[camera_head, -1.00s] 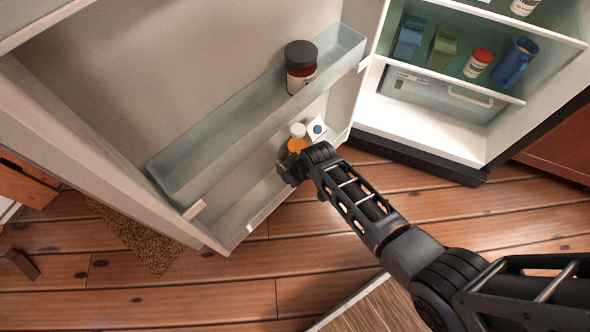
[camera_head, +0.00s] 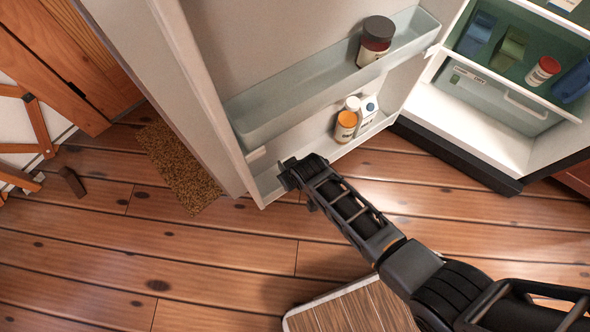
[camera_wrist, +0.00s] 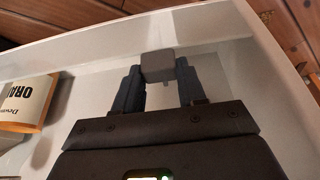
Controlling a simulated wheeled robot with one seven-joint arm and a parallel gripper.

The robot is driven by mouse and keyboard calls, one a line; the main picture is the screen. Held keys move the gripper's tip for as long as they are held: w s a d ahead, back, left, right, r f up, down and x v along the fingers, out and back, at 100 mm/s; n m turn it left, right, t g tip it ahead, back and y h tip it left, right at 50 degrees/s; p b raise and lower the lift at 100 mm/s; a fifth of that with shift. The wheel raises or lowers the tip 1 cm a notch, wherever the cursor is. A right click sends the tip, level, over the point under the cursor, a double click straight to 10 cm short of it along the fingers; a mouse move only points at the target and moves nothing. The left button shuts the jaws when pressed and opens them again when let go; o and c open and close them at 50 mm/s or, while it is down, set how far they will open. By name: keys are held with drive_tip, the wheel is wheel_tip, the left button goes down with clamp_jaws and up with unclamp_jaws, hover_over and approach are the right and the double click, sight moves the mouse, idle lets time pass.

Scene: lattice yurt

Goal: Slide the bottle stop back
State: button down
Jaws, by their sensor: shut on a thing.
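The bottle stop, a small grey block (camera_wrist: 157,66), sits between the two dark fingertips of my gripper (camera_wrist: 160,86) in the wrist view. My gripper is shut on it, inside the lower door bin (camera_head: 312,143) of the open fridge door. In the head view my gripper (camera_head: 287,176) is at the left part of this bin, and its own wrist hides the stop. An orange-topped bottle (camera_head: 345,126), a white-capped bottle (camera_head: 352,103) and a white carton (camera_head: 367,110) stand to the right, apart from my gripper. A container lettered "ORA" (camera_wrist: 27,98) shows at left in the wrist view.
The upper door bin (camera_head: 280,103) holds a dark-lidded jar (camera_head: 374,42). The fridge interior at right has shelves with a red-capped jar (camera_head: 543,70) and a blue mug (camera_head: 575,82). A brown mat (camera_head: 178,165) lies left of the door. The wooden floor in front is mostly clear.

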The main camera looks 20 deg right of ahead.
drive_tip(key=c, duration=0.9)
unclamp_jaws()
drive_tip(key=shift+r, duration=0.1)
drive_tip(key=p+v, duration=0.3)
drive_tip(key=v, duration=0.4)
drive_tip(key=shift+s+r, duration=0.15)
drive_tip(key=shift+r, duration=0.15)
